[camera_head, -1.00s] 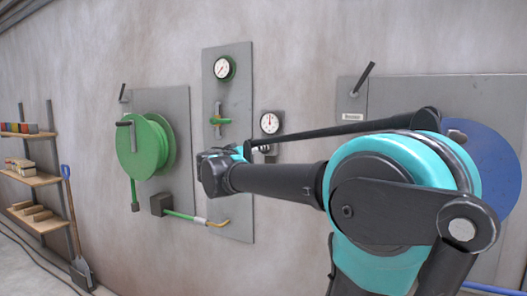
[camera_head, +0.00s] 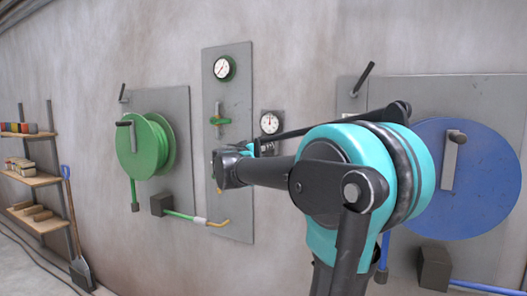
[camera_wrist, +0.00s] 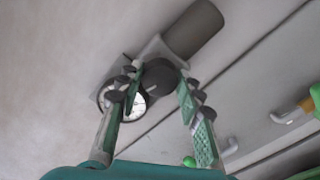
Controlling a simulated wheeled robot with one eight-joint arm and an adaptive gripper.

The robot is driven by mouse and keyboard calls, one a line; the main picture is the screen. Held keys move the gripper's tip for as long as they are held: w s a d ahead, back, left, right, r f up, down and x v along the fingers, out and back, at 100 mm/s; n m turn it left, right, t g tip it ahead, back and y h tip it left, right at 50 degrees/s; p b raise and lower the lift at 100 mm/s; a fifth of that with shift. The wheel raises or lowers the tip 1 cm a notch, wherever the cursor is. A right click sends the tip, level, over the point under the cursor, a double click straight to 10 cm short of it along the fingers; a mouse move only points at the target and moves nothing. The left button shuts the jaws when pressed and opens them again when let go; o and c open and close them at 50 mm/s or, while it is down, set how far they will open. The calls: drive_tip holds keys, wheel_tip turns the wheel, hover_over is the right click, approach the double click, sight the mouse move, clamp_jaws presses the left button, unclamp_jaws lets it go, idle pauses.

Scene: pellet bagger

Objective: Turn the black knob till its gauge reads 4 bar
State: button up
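The black knob (camera_wrist: 158,76) shows in the wrist view as a dark round cap on a small grey fitting, between the tips of my gripper (camera_wrist: 160,84). My gripper is open, one finger on each side of the knob; I cannot tell whether either touches it. A white round gauge (camera_wrist: 139,108) sits beside the knob, partly hidden by the left finger. In the head view the gauge (camera_head: 269,123) hangs on a small dark plate, its needle pointing about upward; its numbers are too small to read. There my arm hides the knob, and my fingertips are not clearly visible.
A green reel (camera_head: 137,150) is further left, a blue reel (camera_head: 485,170) at right. A grey cylinder (camera_wrist: 195,28) adjoins the fitting.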

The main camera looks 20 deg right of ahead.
drive_tip(key=c, duration=0.6)
drive_tip(key=shift+o, duration=0.2)
drive_tip(key=shift+n, duration=0.3)
drive_tip(key=shift+n, duration=2.6)
drive_tip(key=o, duration=1.2)
drive_tip(key=shift+c, duration=0.2)
drive_tip(key=shift+a, duration=0.1)
